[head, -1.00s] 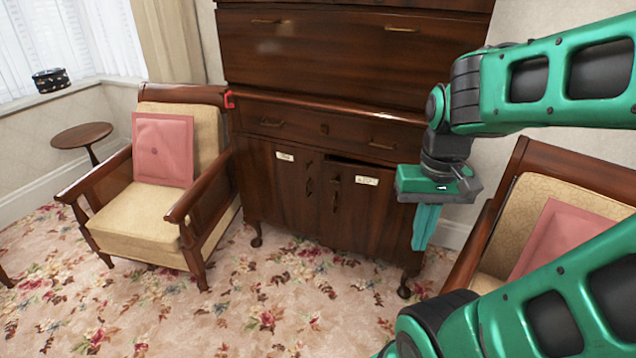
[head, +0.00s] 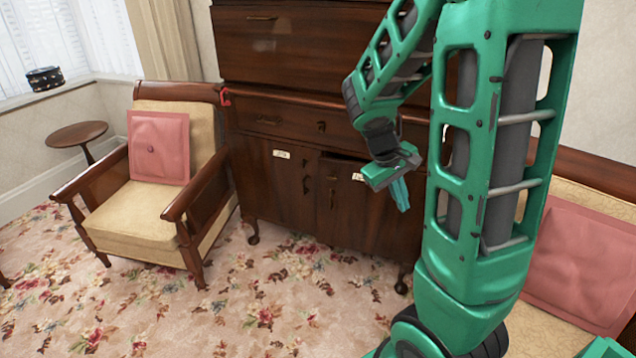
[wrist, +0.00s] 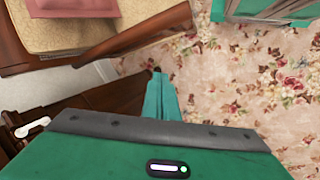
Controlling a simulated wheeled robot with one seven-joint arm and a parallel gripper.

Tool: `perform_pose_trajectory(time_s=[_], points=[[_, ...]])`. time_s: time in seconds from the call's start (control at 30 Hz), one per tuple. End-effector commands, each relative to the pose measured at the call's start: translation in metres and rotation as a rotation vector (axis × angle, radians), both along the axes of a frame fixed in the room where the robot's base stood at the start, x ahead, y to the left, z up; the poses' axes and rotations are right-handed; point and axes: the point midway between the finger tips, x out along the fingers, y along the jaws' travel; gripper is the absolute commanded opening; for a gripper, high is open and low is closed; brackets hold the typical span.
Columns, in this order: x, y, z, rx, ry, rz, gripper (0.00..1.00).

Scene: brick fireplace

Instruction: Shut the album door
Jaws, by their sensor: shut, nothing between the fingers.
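The dark wood cabinet (head: 262,75) has two lower doors, each with a small white label too small to read, so I cannot tell which is the album door. The left door (head: 280,195) looks flush. The right door (head: 345,215) stands slightly ajar, with a dark gap along its top edge. My gripper (head: 400,195) is shut and empty, pointing down in front of the right door's right part; I cannot tell whether it touches. In the wrist view the closed fingers (wrist: 160,90) are beside dark wood with a white label (wrist: 32,127).
A cream armchair (head: 125,215) with a pink cushion stands left of the cabinet. Another armchair with a pink cushion (head: 580,260) is at right, partly behind my arm. A small round table (head: 80,134) is by the window. Flowered carpet (head: 260,310) before the cabinet is clear.

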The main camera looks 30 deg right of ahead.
Motion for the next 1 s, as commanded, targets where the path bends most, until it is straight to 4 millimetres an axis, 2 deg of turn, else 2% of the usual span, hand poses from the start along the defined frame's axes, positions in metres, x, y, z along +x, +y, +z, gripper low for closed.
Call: perform_pose_trajectory(time_s=[0.03, 0.3, 0.53, 0.77, 1.0], points=[[0.013, -0.005, -0.009, -0.038, 0.031, 0.047, 0.00], [0.080, -0.034, -0.046, -0.257, 0.176, 0.317, 0.00], [0.139, -0.043, -0.075, -0.462, 0.324, 0.575, 0.00], [0.199, -0.036, -0.103, -0.683, 0.495, 0.852, 0.00], [0.260, -0.006, -0.136, -0.932, 0.696, 1.153, 0.00]])
